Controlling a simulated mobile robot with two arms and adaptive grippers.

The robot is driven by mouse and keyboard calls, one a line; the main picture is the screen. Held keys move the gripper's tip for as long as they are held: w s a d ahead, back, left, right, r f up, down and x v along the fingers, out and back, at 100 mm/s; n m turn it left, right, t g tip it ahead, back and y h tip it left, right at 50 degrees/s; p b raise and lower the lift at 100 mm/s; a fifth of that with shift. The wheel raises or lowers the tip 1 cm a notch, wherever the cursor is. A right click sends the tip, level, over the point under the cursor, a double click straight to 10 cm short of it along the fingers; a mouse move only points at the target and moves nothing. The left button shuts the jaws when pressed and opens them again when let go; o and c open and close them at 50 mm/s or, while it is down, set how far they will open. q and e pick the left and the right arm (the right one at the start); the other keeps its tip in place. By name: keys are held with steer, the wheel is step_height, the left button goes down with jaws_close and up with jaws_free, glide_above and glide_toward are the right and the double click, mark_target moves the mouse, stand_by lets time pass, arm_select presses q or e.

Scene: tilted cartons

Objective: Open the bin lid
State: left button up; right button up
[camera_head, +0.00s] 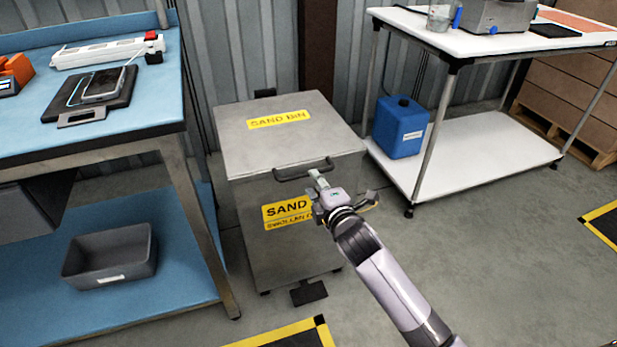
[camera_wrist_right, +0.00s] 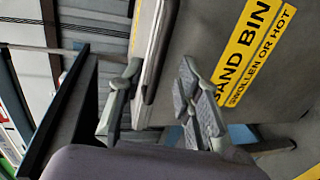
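The grey metal sand bin (camera_head: 290,235) stands on the floor, and its lid (camera_head: 255,140) lies flat and closed. A dark bar handle (camera_head: 290,175) sticks out from the lid's front edge. My right gripper (camera_head: 320,190) is at the right end of this handle, in front of the bin. In the right wrist view my two fingers (camera_wrist_right: 160,105) are spread apart, with the bin's edge showing beyond the gap. I cannot tell whether a finger touches the handle. The yellow front label (camera_head: 287,212) is partly hidden by my gripper. My left gripper is out of view.
A blue-topped workbench (camera_head: 150,112) stands close on the bin's left, with a grey tray (camera_head: 110,262) on its lower shelf. A white shelf table (camera_head: 480,170) with a blue canister (camera_head: 400,128) stands to the right. A dark pedal (camera_head: 309,292) is at the bin's foot.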

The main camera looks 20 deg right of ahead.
mark_target(308, 174)
steer(key=b+x, duration=0.1)
steer(key=x, duration=0.5)
steer(key=shift+w, duration=0.1)
jaws_close()
stand_by(0.7)
